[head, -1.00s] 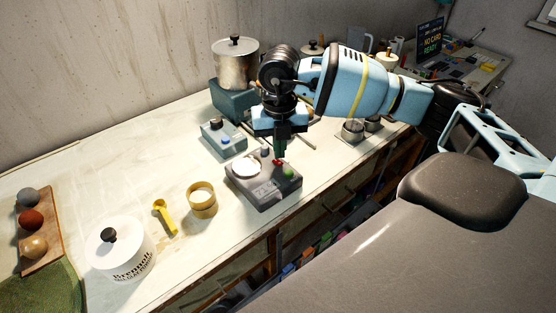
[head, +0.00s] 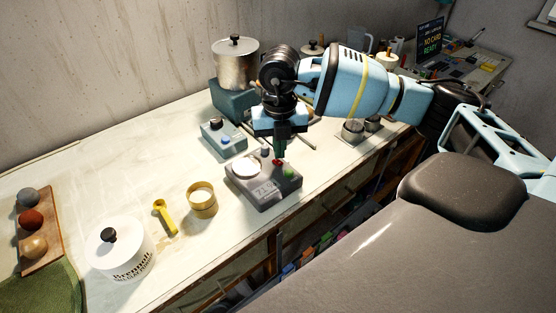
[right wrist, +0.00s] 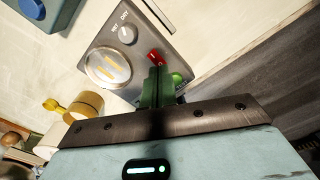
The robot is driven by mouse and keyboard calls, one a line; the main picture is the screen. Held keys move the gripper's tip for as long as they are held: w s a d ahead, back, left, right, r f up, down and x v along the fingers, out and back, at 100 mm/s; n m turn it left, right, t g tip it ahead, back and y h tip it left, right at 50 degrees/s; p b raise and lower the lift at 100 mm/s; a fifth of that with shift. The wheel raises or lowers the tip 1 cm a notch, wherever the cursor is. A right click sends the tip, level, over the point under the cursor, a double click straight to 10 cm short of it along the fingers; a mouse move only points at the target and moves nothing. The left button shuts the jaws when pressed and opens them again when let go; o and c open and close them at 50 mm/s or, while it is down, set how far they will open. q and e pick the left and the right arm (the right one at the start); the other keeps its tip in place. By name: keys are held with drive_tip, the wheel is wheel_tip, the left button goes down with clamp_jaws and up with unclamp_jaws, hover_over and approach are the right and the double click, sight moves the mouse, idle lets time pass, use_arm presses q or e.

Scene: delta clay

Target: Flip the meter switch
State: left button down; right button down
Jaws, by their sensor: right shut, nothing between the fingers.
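The meter is a grey box (head: 268,192) on the bench, with a round white dial (head: 246,167), a grey knob and a green button (head: 288,172). In the right wrist view the red switch (right wrist: 156,58) shows right at my fingertips, beside the dial (right wrist: 107,67) and knob (right wrist: 127,34). My right gripper (head: 279,154) points down, shut and empty, its green fingers (right wrist: 157,75) at the switch. I cannot tell whether they touch it. My left gripper is not in view.
A yellow-rimmed cup (head: 202,202), a yellow scoop (head: 164,217) and a white lidded jar (head: 120,252) stand to the left. The bench's front edge is close to the meter.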

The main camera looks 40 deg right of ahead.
sight(279, 162)
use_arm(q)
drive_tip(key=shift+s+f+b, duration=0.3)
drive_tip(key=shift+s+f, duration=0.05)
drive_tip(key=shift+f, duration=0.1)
use_arm(e)
drive_tip(key=shift+s+f, duration=0.1)
drive_tip(key=shift+f, duration=1.1)
idle(0.4)
